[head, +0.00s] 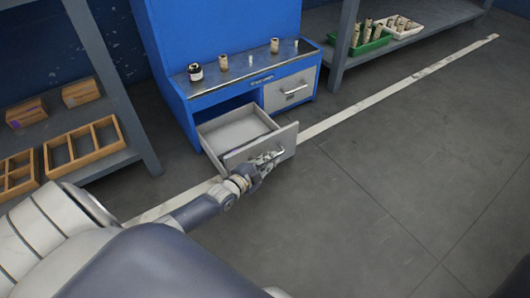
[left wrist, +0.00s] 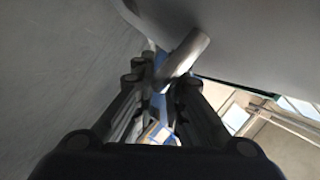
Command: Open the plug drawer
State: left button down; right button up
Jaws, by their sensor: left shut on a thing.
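The pulled-out left drawer (head: 241,132) of the blue cabinet stands well open in the head view, and its inside looks empty. My left gripper (head: 266,160) is at its front panel, shut on the drawer handle (head: 280,154). In the left wrist view the handle shows as a grey bar (left wrist: 183,56) between the dark fingers of the left gripper (left wrist: 160,85). The drawer front (left wrist: 245,35) fills the upper right there. The second drawer (head: 290,89), on the right, is shut. My right gripper is not in view.
The blue cabinet (head: 180,105) carries several small items on its metal top. A shelf at left holds a wooden divided tray (head: 83,147) and boxes (head: 80,92). A right shelf holds a green crate (head: 367,43) and a white tray (head: 402,29). The floor at right is clear.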

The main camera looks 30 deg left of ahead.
pick_arm(q)
jog(key=c, duration=1.9)
grip_release()
jog(key=v, duration=1.2)
jog(key=shift+f, duration=0.1)
